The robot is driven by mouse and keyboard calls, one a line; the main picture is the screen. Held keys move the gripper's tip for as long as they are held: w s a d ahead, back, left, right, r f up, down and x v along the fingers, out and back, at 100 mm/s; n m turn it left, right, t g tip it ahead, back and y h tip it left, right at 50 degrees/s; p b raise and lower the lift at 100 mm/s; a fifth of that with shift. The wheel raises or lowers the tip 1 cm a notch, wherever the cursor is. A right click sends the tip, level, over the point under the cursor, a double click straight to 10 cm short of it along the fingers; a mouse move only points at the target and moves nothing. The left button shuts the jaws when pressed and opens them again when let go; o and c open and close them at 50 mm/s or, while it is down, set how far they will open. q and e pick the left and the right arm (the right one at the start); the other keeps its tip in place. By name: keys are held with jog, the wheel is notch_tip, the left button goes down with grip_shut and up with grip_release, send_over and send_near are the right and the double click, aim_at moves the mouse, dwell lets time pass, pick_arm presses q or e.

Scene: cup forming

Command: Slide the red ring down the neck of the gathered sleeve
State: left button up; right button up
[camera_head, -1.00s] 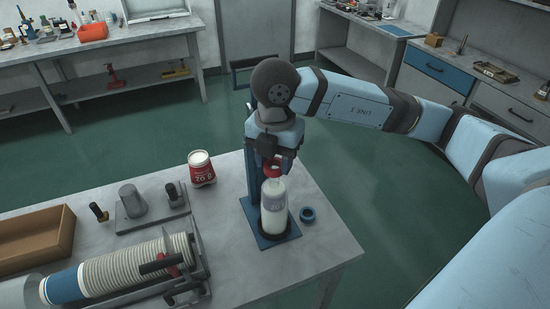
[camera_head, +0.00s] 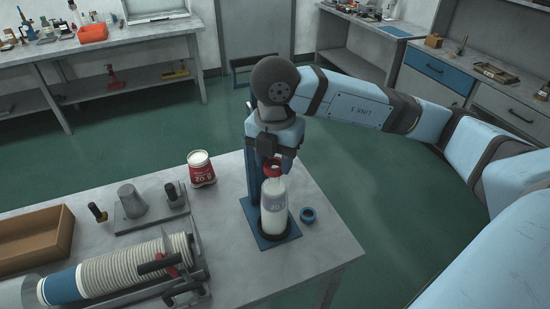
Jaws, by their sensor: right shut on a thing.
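The gathered sleeve (camera_head: 273,208) is a clear, whitish upright body with pale contents, standing on a blue stand (camera_head: 253,203) near the table's right end. The red ring (camera_head: 271,171) is at the top of the sleeve, around or just over its neck; the gripper partly hides it, so I cannot tell how far down it sits. My right gripper (camera_head: 277,162) comes from above, pointing down, and is shut on the red ring. My left gripper is not in view.
A small blue ring (camera_head: 308,215) lies on the table right of the stand. A red and white cup (camera_head: 201,168) stands to the left. A metal block with posts (camera_head: 146,208), a brown tray (camera_head: 35,238) and a stack of cups (camera_head: 125,270) fill the table's left.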

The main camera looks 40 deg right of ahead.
aim_at(275, 176)
jog(key=shift+f+b, duration=2.05)
jog(key=shift+f, duration=0.35)
jog(key=o, duration=1)
jog(key=shift+r+p, duration=0.5)
jog(key=shift+r, duration=6.5)
